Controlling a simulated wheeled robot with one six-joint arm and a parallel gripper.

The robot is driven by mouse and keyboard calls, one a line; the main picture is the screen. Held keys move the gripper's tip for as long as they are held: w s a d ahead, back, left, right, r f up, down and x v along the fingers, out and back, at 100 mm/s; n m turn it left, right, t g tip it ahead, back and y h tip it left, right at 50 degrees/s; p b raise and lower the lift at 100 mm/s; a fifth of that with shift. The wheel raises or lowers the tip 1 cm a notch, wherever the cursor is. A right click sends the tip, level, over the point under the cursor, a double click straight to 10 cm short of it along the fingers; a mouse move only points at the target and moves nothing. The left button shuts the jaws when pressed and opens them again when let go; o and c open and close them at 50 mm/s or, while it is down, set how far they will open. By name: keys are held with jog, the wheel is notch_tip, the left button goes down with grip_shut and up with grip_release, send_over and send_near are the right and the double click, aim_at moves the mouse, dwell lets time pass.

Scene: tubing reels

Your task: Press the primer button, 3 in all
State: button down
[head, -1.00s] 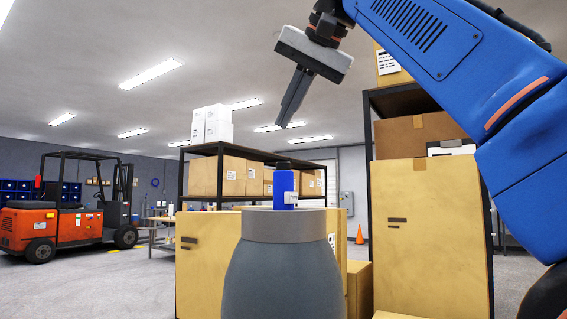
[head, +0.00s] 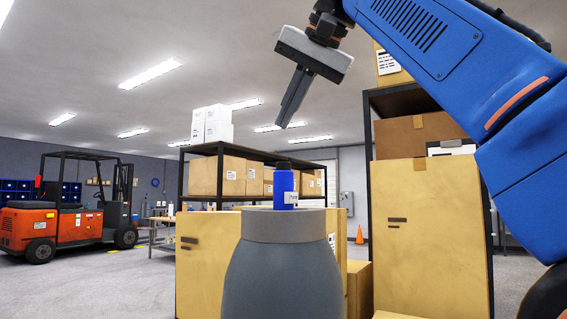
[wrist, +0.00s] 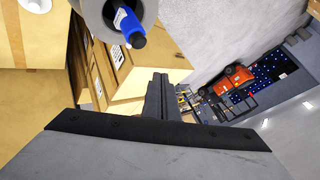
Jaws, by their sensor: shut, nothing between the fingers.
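A blue bottle (head: 284,189) with a dark cap (head: 283,165) and a white label stands upright on a grey round pedestal (head: 283,226) in the head view. I cannot make out a separate primer button. My gripper (head: 283,125) is shut and empty, its fingers tilted down and to the left. In the picture its tips are above the cap, with a clear gap. In the wrist view the bottle (wrist: 127,22) and its cap (wrist: 137,40) show near the top, beyond the shut fingers (wrist: 158,80) and clear of them.
A shelf with cardboard boxes (head: 218,176) stands behind the pedestal. A tall rack with large boxes (head: 429,225) is at the right, behind my arm. An orange forklift (head: 62,215) stands far left. Open floor (head: 110,285) lies left of the pedestal. The air around the bottle looks clear.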

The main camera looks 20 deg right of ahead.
jog(key=shift+r, duration=1.85)
jog(key=shift+f, duration=0.1)
send_over(283, 166)
jog(key=shift+d+f, duration=0.2)
jog(key=shift+f, duration=1.95)
jog(key=shift+d+f, duration=0.2)
jog(key=shift+f, duration=1.9)
jog(key=shift+f, duration=0.2)
jog(key=shift+f, duration=0.25)
